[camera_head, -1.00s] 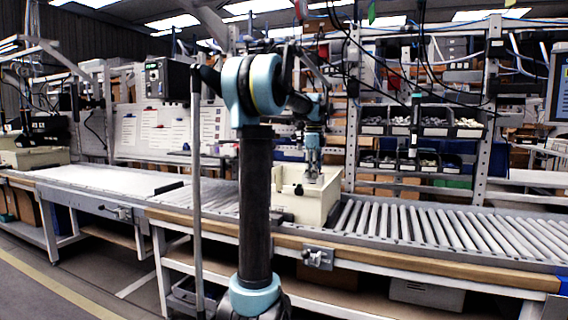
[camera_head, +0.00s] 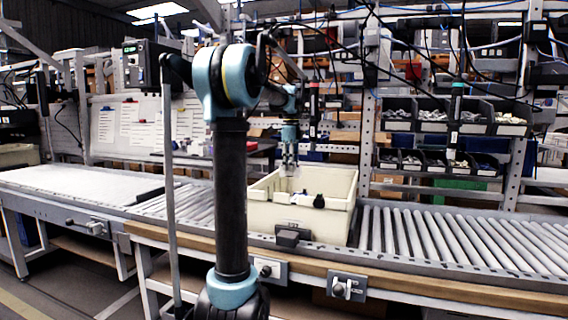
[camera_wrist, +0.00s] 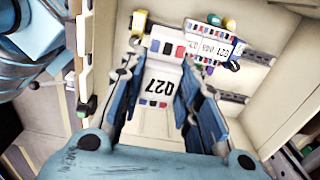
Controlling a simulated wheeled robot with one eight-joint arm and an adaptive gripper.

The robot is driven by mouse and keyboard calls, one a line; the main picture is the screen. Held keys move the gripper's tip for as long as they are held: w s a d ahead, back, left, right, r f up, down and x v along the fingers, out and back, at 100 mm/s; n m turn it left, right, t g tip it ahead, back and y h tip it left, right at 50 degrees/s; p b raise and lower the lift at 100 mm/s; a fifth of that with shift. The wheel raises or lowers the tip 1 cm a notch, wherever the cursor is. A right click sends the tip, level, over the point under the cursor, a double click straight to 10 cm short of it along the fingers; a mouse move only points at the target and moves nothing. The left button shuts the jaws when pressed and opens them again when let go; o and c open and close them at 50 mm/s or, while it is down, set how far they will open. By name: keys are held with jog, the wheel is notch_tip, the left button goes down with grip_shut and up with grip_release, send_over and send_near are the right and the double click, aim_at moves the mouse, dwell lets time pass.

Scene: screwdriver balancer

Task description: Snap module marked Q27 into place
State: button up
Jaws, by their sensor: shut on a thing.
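The white module marked Q27 (camera_wrist: 157,85) sits between the two blue fingers of my gripper (camera_wrist: 162,60) in the wrist view; its label appears upside down, with coloured squares along it. My gripper is shut on it. In the head view my gripper (camera_head: 289,168) is over the back left of an open cream box (camera_head: 275,217); the module is too small to make out there. In the wrist view the box holds metal rails (camera_wrist: 232,97), with another labelled white module (camera_wrist: 205,42) on the upper one. Whether the Q27 module touches a rail is unclear.
The box stands on a roller conveyor (camera_head: 430,235); the rollers to its right are clear. Part bins (camera_head: 450,115) stand on the rack behind. Small dark and yellow parts (camera_wrist: 139,21) line the box wall. A dark block (camera_head: 288,236) is at the box's front.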

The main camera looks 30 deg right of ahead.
jog(key=shift+w, duration=0.5)
jog(key=shift+d, duration=0.1)
jog(key=shift+f, duration=0.15)
jog(key=shift+s+f, duration=0.1)
jog(key=shift+f, duration=8.25)
jog(key=shift+f, duration=0.7)
grip_shut()
jog(key=o, duration=1.3)
grip_release()
jog(key=shift+c, duration=0.2)
